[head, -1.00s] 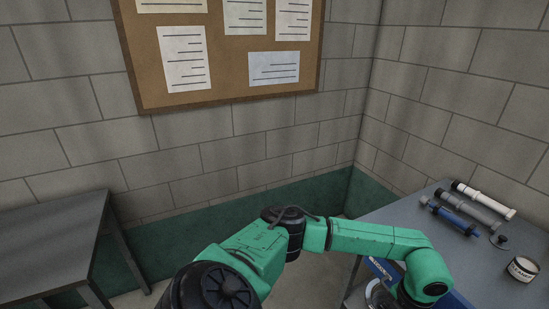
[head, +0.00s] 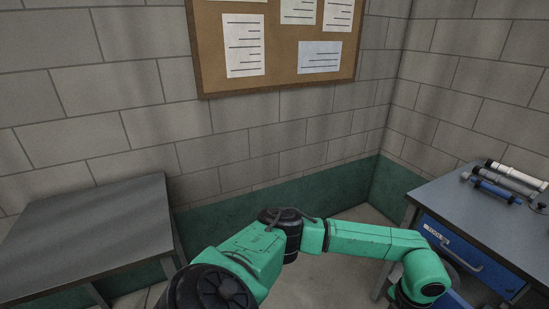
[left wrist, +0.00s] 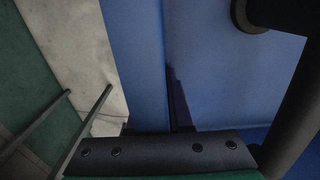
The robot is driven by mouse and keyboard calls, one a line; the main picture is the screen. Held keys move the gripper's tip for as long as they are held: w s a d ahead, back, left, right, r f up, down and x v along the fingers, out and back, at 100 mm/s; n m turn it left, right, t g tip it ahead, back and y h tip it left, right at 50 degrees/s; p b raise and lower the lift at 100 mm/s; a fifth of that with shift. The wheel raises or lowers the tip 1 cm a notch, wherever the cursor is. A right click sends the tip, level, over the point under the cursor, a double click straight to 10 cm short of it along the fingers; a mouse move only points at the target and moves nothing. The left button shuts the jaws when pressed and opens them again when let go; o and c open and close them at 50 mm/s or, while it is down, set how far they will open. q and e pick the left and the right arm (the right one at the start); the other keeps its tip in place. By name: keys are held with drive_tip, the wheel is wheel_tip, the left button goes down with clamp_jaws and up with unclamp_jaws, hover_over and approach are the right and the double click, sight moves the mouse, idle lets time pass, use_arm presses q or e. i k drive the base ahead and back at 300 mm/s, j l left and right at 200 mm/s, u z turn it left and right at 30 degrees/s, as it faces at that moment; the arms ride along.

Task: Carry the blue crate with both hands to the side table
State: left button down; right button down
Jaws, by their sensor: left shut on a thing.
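The blue crate shows only as a small blue part (head: 456,300) at the bottom edge of the head view, beside my left wrist. In the left wrist view, blue walls of the crate (left wrist: 135,50) fill much of the picture close up. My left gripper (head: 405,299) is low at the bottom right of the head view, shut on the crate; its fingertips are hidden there. My right gripper is not in view. A bare grey table (head: 95,225) stands at the left against the wall, apart from the crate.
A grey workbench (head: 470,215) at the right has a blue drawer (head: 440,240) labelled TOOLS and several tube-like items on top. A corkboard (head: 285,75) hangs on the block wall. Floor (head: 340,270) shows between the two tables.

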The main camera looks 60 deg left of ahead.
sight(89, 222)
drive_tip(key=k+j+u, duration=0.1)
drive_tip(key=k+u, duration=0.25)
drive_tip(key=k+j+u, duration=0.15)
drive_tip(key=k+u, duration=0.2)
drive_tip(key=k+j+u, duration=0.3)
drive_tip(key=i+u, duration=0.1)
drive_tip(key=u, duration=1.7)
drive_tip(key=i+u, duration=0.2)
drive_tip(key=i, duration=1.3)
